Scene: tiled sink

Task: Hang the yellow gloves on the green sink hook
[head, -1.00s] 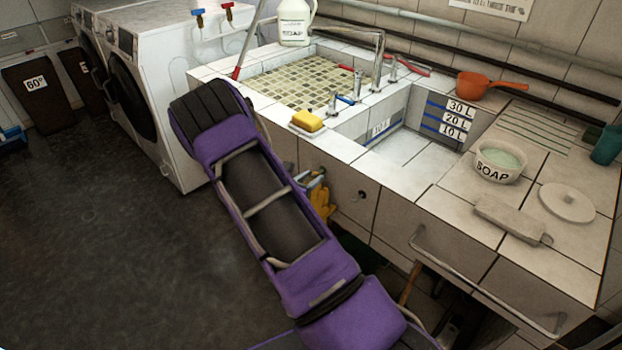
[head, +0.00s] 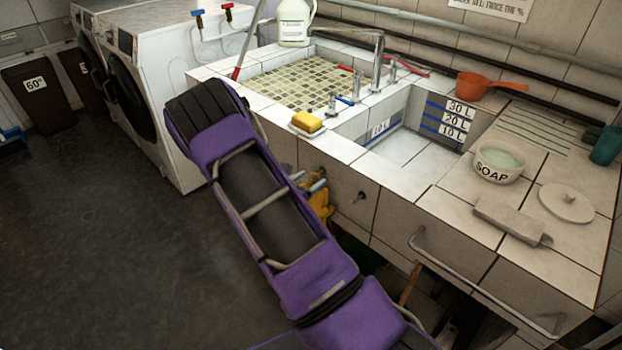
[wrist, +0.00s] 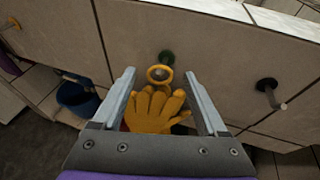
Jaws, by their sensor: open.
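The yellow gloves (wrist: 155,112) are upright against the sink front in the wrist view, with their yellow ring (wrist: 159,75) at the top. The green hook (wrist: 167,57) shows just above and behind the ring. I cannot tell whether the ring is fully over the hook. My gripper (wrist: 159,74) is open, one finger on each side of the gloves, with a gap between each fingertip and the ring.
A dark hook (wrist: 268,87) is on the sink front to the right, and another (wrist: 12,25) is at the far left. A blue bucket (wrist: 76,98) stands low at left. A metal rail (head: 480,285) runs along the counter front.

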